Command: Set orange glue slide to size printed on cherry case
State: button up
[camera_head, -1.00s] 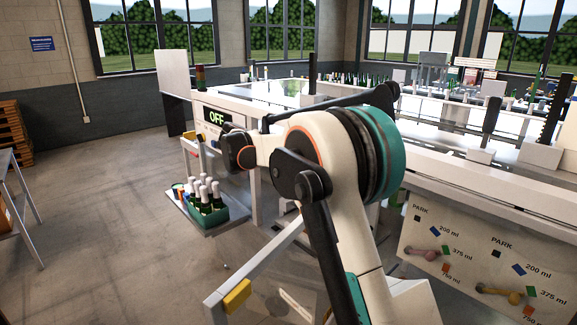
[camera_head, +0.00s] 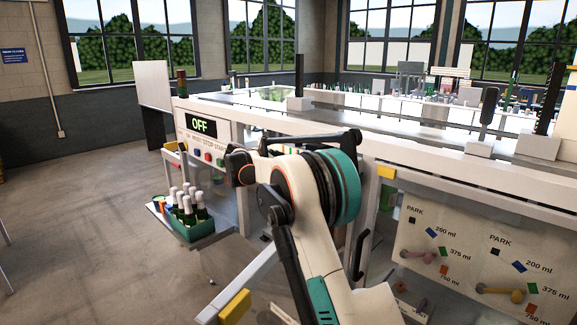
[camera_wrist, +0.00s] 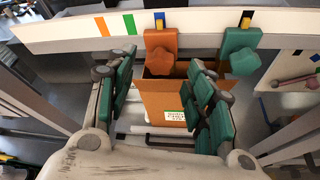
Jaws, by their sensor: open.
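In the wrist view, the orange glue slide (camera_wrist: 161,52) has a knobbed block and sits on a white rail (camera_wrist: 70,32), its top at the blue mark. Green and orange marks lie to its left. A teal slide (camera_wrist: 241,50) stands to its right, at the black mark. My gripper (camera_wrist: 163,86) is open, its teal fingers apart, short of the orange slide and apparently holding nothing. An orange box (camera_wrist: 160,98) with a small white label, too blurred to read, lies below the slide. I cannot identify the cherry case in either view.
A green crate (camera_head: 187,228) of foil-topped bottles stands on a low shelf at left. The machine's display (camera_head: 201,126) reads OFF. A white panel (camera_head: 470,245) at right shows PARK, 200, 375 and 750 ml marks with pink and yellow levers. Floor at left is clear.

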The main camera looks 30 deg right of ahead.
jog(key=shift+x, duration=1.95)
jog(key=shift+c, duration=0.6)
grip_shut()
jog(key=w, duration=0.2)
jog(key=w+a, duration=0.1)
jog(key=shift+w+a, duration=0.15)
jog(key=shift+w, duration=0.25)
jog(key=shift+o, duration=0.6)
grip_release()
